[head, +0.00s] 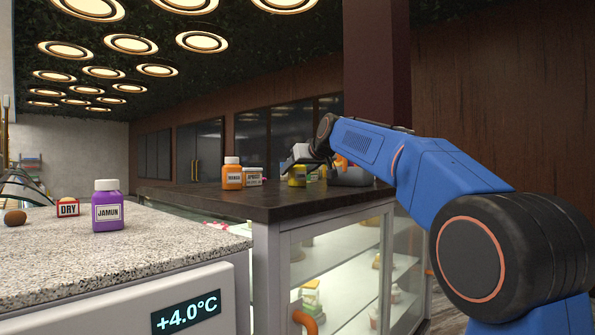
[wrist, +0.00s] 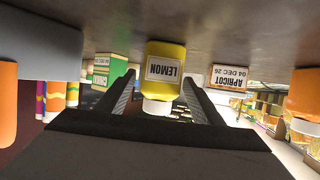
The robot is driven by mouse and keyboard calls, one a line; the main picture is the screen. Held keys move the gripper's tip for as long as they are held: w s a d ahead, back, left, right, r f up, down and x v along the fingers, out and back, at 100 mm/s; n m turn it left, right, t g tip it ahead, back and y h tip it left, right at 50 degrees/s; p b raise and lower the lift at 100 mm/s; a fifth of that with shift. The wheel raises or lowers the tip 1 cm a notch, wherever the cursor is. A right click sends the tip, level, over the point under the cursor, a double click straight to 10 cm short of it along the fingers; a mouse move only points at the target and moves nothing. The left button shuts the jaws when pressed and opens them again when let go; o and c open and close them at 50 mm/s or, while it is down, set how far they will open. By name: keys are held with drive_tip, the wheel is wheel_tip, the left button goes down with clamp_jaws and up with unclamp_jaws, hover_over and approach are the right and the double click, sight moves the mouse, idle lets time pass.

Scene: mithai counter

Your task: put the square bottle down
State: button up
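A yellow square bottle labelled LEMON (wrist: 165,70) with a white cap shows in the middle of the upside-down wrist view. Its base meets the grey counter surface, so it appears to stand upright there. In the head view the yellow bottle (head: 297,177) is on the dark counter, partly covered by my gripper. My gripper (wrist: 158,78) has its two dark fingers apart, pointing toward the bottle, one on each side. A gap shows at the left finger; whether the right fingertip touches the bottle is unclear.
On the dark counter (head: 290,200), an orange MANGO bottle (head: 232,174) and a white APRICOT box (head: 253,176) stand left of the yellow bottle. A green box (wrist: 112,68) is also near. A purple JAMUN bottle (head: 107,206) stands on the speckled counter. The dark counter's front strip is clear.

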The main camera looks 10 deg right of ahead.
drive_tip(key=v, duration=1.2)
drive_tip(key=shift+s, duration=0.1)
idle(0.4)
